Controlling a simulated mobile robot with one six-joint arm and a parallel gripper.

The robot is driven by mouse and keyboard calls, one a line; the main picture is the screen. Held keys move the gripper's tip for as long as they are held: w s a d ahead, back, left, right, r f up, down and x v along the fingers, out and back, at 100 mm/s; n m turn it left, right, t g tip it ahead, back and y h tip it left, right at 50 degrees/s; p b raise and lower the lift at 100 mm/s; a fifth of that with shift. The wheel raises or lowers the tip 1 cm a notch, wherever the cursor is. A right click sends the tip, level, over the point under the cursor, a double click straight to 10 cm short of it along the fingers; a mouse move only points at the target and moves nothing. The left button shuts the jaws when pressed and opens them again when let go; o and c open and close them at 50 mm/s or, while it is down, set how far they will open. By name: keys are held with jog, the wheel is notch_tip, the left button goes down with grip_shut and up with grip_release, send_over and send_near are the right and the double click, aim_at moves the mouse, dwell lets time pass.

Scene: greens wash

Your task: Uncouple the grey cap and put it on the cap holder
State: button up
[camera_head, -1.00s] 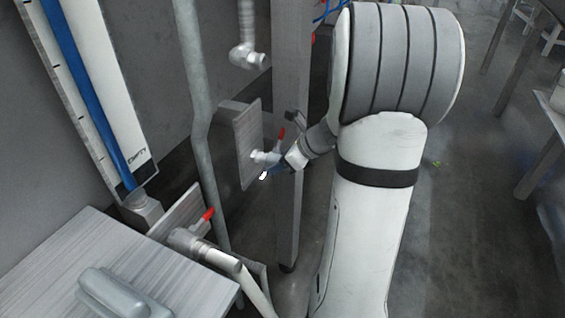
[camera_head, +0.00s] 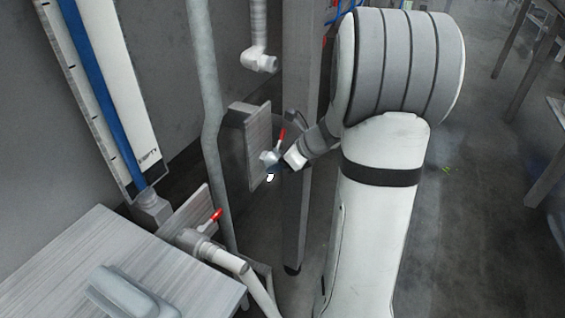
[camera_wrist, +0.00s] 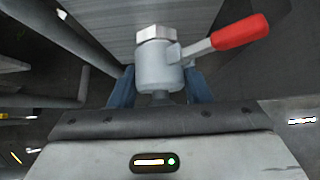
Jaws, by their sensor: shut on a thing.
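A grey fitting with a red lever (camera_head: 282,134) is at the upright panel (camera_head: 258,150) in the head view. In the wrist view the fitting has a pale hex nut (camera_wrist: 155,34), a round grey body (camera_wrist: 158,68) and a red lever (camera_wrist: 240,32) slanting up right. A darker grey stub, seemingly the grey cap (camera_wrist: 160,97), faces my palm. My gripper (camera_wrist: 160,90) has blue fingers on either side of it and is shut on it. The fitting and palm edge partly hide the contact. My gripper also shows beside the panel in the head view (camera_head: 279,164). I cannot make out the cap holder.
A second red-levered valve (camera_head: 200,238) with a pale hose stands at lower left, beside a grey-topped table (camera_head: 60,255). A pipe (camera_head: 207,90) and a post (camera_head: 297,80) stand close to my arm.

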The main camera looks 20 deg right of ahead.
jog(key=shift+w+a, duration=0.15)
jog(key=shift+w, duration=0.05)
jog(key=o, duration=1.2)
jog(key=shift+c, duration=0.2)
jog(key=p+v, duration=0.2)
jog(key=v, duration=0.6)
jog(key=s+a+r+n+g+h+p, duration=0.2)
jog(key=s+a+r+n+p, duration=0.3)
jog(key=s+n, duration=0.4)
jog(key=s+a+r+n+g+h+p, duration=0.2)
jog(key=s+a+r+n+p, duration=0.3)
jog(key=n, duration=1.4)
jog(key=s+a+r+h, duration=0.1)
jog(key=s+a+r, duration=0.1)
jog(key=s+a, duration=0.2)
jog(key=shift+a, duration=0.25)
